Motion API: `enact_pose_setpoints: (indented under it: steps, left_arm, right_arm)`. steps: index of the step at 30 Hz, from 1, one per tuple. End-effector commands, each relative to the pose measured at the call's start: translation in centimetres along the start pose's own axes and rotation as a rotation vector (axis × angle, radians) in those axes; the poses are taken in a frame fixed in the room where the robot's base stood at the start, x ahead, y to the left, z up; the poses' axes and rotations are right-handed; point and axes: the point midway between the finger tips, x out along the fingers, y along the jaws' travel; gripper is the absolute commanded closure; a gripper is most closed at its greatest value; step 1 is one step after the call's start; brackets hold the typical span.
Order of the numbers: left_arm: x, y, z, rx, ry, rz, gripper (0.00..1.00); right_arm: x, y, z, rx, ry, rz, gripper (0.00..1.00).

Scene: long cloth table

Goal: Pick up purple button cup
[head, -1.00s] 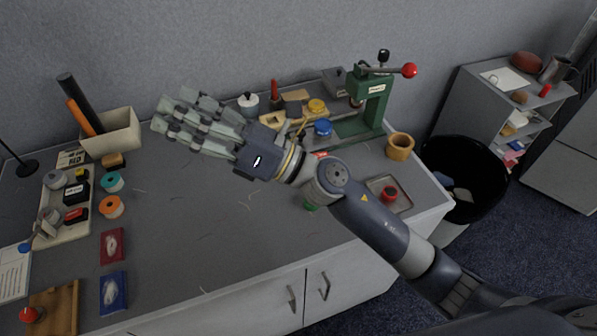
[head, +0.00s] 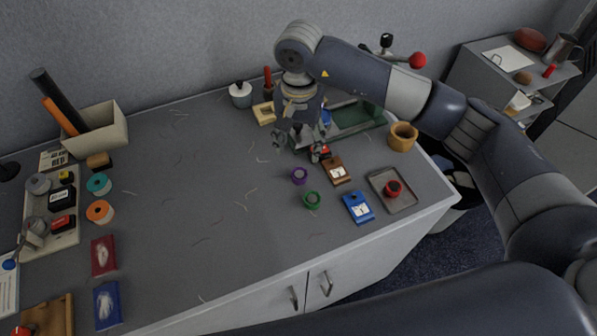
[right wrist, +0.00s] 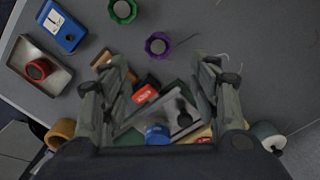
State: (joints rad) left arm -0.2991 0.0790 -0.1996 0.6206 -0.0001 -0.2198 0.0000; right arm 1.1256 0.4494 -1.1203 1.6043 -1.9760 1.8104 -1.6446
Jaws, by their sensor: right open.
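The purple button cup (head: 299,175) stands on the grey table, just behind and left of a green cup (head: 312,200). In the right wrist view the purple cup (right wrist: 158,43) lies beyond the fingertips, roughly midway between the two finger sides. My right gripper (head: 300,142) points down and is open and empty, a little behind the purple cup and apart from it. It also shows open in the right wrist view (right wrist: 162,70). My left gripper is not in view.
A metal tray (head: 404,200) holds a red cup (head: 393,188). The table left of the purple cup is mostly clear.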

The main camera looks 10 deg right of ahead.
Motion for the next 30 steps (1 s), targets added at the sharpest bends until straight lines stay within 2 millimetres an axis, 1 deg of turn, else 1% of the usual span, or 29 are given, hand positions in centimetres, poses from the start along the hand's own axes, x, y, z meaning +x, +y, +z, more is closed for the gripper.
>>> enact_pose_setpoints:
  steps: [3, 6, 9, 14, 18, 22, 25, 30]
  left_arm:
    - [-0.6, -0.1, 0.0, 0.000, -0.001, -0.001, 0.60]
    - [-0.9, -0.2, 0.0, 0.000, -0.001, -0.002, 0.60]
    - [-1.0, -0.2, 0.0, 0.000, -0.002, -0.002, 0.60]
    - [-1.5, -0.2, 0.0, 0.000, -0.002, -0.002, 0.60]
    - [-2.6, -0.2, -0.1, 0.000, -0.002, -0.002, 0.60]
    - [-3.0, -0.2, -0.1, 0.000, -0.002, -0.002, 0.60]
    - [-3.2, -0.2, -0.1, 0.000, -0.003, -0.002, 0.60]
    - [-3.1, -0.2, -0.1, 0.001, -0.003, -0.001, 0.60]
  right_arm:
    - [2.0, 0.2, 0.2, 0.000, -0.004, 0.007, 0.44]
    - [3.5, 0.1, 0.1, 0.001, -0.005, 0.004, 0.44]
    - [4.5, 0.1, 0.2, 0.001, -0.004, 0.003, 0.44]
    - [5.4, 0.1, 0.3, 0.001, -0.005, 0.002, 0.44]
    - [7.1, 0.2, 0.6, 0.001, -0.007, 0.003, 0.44]
    - [9.0, 0.3, 0.6, 0.001, -0.007, 0.003, 0.44]
    - [9.8, 0.2, 0.5, 0.001, -0.004, 0.000, 0.44]
    - [10.1, 0.2, 0.5, 0.000, -0.003, 0.000, 0.44]
